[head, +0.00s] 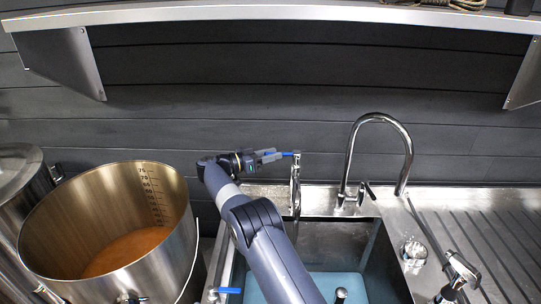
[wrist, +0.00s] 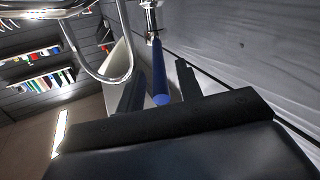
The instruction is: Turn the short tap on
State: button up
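The short tap (head: 295,183) is a slim chrome tap at the back left of the sink. Its blue lever (head: 285,154) sticks out to the left at the top, towards my gripper (head: 271,156). In the wrist view the blue lever (wrist: 160,78) lies lengthwise between the two dark fingers of my gripper (wrist: 160,90). The fingers are apart, with a gap on each side of the lever. The lever's rounded end points towards the palm. I cannot tell whether water flows from the tap.
A tall gooseneck tap (head: 406,150) stands right of the short tap; its chrome curve (wrist: 98,75) is close by in the wrist view. A large steel pot (head: 187,225) with brown liquid stands left. The sink (head: 383,255) lies below my arm. A shelf (head: 250,12) hangs above.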

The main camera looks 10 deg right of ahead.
notch_tip(320, 180, up, 10)
jog(key=shift+b, duration=0.7)
notch_tip(320, 180, down, 10)
jog(key=shift+f+p, duration=0.1)
jog(key=shift+p, duration=0.65)
notch_tip(320, 180, up, 10)
jog(key=shift+f+b, duration=0.25)
jog(key=shift+b, duration=0.5)
notch_tip(320, 180, down, 9)
jog(key=shift+f+p, duration=0.2)
jog(key=shift+p, duration=0.6)
jog(key=shift+s+d+n+t+y, duration=0.1)
jog(key=shift+s+n+t+y, duration=0.2)
jog(key=shift+n+t, duration=0.25)
jog(key=shift+s+d+n+t, duration=0.1)
jog(key=shift+s+n+t, duration=0.15)
jog(key=shift+t, duration=0.3)
